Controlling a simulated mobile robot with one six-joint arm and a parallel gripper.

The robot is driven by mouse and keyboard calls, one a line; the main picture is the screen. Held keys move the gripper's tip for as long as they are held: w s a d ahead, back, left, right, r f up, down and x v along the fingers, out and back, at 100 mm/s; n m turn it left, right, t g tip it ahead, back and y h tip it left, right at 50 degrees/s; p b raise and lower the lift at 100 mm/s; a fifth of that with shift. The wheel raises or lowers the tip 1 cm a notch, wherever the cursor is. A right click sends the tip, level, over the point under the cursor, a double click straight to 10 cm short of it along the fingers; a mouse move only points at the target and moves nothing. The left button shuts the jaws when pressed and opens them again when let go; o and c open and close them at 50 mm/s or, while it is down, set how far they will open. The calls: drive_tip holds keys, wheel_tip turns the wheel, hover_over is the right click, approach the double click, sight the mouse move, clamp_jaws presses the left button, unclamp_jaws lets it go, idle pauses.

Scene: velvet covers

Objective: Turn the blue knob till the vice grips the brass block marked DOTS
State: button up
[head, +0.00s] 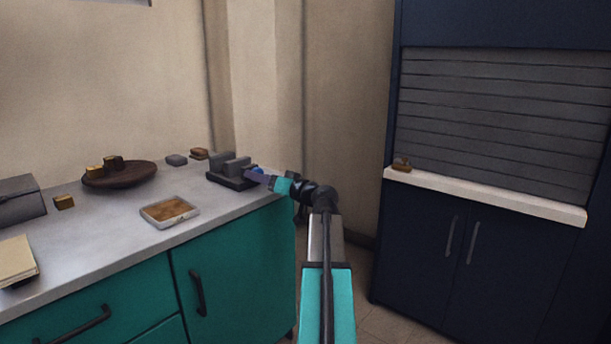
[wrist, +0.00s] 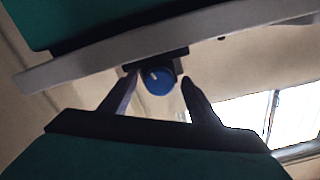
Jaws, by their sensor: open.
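The dark grey vice (head: 228,172) stands at the counter's right end in the head view. Its blue knob (head: 258,170) faces my gripper (head: 257,177). In the wrist view the blue knob (wrist: 158,81), with a pale pointer line, lies between the tips of my open fingers; whether they touch it I cannot tell. One brass block (head: 64,202) sits on the counter at left. Two more blocks, one brass (head: 95,172) and one darker (head: 113,162), sit on a brown round dish (head: 122,180). No DOTS marking is legible, and whether the vice holds a block is unclear.
A shallow tray (head: 181,221) with a brown inside lies at the counter's front. A grey box (head: 18,203) and a pale book-like stack (head: 15,261) are at left. Small grey (head: 176,160) and brown (head: 199,153) pieces lie behind. A navy cabinet (head: 430,240) stands at right.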

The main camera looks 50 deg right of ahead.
drive_tip(key=shift+f+n+b, duration=0.1)
drive_tip(key=shift+n+b, duration=0.3)
drive_tip(key=shift+n, duration=0.3)
drive_tip(key=s+r+p, duration=0.1)
drive_tip(key=s+p, duration=0.3)
drive_tip(key=s, duration=1)
drive_tip(key=w+d+r+m+g+y+p, duration=0.1)
drive_tip(key=d+p, duration=0.4)
drive_tip(key=p, duration=0.9)
drive_tip(key=shift+w+d+r+m+y+p, duration=0.15)
drive_tip(key=shift+d+r+m+y+p, duration=0.25)
drive_tip(key=shift+r+m, duration=0.55)
